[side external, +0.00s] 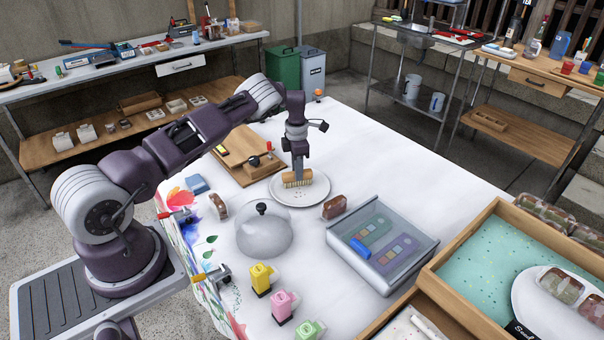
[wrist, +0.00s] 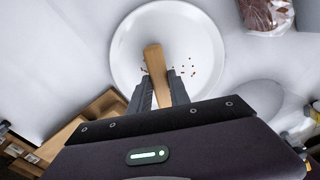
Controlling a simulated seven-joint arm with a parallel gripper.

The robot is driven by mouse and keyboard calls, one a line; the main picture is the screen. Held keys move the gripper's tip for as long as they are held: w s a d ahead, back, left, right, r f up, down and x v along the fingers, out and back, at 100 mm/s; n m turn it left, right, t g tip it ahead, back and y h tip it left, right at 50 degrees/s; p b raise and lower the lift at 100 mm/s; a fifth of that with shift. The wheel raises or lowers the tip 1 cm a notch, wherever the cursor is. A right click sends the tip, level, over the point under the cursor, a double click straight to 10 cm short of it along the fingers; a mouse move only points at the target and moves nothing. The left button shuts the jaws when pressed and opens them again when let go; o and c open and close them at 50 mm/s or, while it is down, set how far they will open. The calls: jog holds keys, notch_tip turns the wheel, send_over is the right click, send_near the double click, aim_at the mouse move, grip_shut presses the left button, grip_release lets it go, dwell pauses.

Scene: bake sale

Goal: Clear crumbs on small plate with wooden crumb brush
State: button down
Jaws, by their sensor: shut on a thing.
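The small white plate (side external: 318,192) lies on the white table, left of centre on its far part. The wooden crumb brush (side external: 297,179) is over the plate with its bristles down; whether they touch it I cannot tell. My gripper (side external: 297,170) is shut on the brush from above. In the wrist view the brush's wooden back (wrist: 156,70) shows between the two fingers (wrist: 160,95) over the plate (wrist: 205,40). The bristles are hidden in the wrist view.
A wrapped loaf (side external: 334,206) sits just right of the plate, a clear dome (side external: 264,232) in front. A wooden board (side external: 243,152) lies behind left. A lidded clear box (side external: 382,246) and a wooden tray (side external: 437,272) stand to the right. The table's far right is clear.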

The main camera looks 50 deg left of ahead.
jog(key=shift+a, duration=0.85)
jog(key=shift+d, duration=3.15)
notch_tip(320, 180, up, 8)
jog(key=shift+a+r, duration=0.1)
